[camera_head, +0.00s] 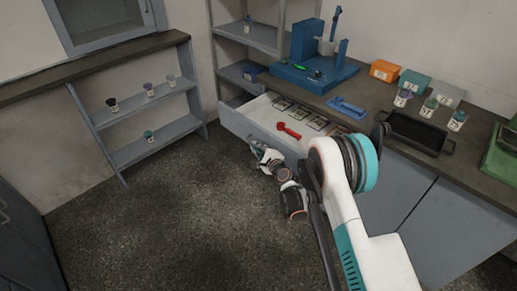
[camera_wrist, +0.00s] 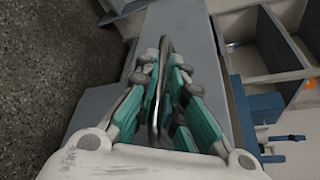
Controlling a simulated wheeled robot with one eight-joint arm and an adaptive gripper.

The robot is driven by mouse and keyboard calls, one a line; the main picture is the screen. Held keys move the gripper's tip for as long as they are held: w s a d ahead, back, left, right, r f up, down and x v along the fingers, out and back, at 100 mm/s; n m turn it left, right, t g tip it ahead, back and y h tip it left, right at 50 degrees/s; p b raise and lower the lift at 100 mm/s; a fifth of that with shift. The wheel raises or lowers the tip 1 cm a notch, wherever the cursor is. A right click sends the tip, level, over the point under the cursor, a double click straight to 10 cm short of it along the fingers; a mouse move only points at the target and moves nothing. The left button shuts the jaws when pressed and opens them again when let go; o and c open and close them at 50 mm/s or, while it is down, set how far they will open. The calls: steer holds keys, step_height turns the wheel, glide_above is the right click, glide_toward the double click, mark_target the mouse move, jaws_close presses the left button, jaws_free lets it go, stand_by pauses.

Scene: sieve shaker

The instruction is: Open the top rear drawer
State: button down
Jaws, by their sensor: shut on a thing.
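The top rear drawer (camera_head: 235,121) stands pulled out of the counter, with its pale interior showing in the head view. My gripper (camera_head: 258,150) is at the outer side of its grey front. In the wrist view, my gripper (camera_wrist: 161,75) has its teal-padded fingers closed around a thin metal handle (camera_wrist: 163,60), in front of the grey drawer front (camera_wrist: 192,35). The handle is hidden by my gripper in the head view.
A red scoop (camera_head: 289,130) and several flat cards lie in the drawer. A blue device (camera_head: 315,70), boxes, jars and a black tray (camera_head: 415,133) stand on the counter. Shelves (camera_head: 155,142) hold small jars at left. The floor (camera_head: 170,220) is clear.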

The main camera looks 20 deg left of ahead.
steer(key=c, duration=2)
jaws_free()
steer(key=shift+o, duration=0.2)
steer(key=v, duration=0.7)
steer(key=shift+s+d, duration=0.15)
steer(key=shift+d, duration=0.05)
steer(key=shift+r, duration=0.1)
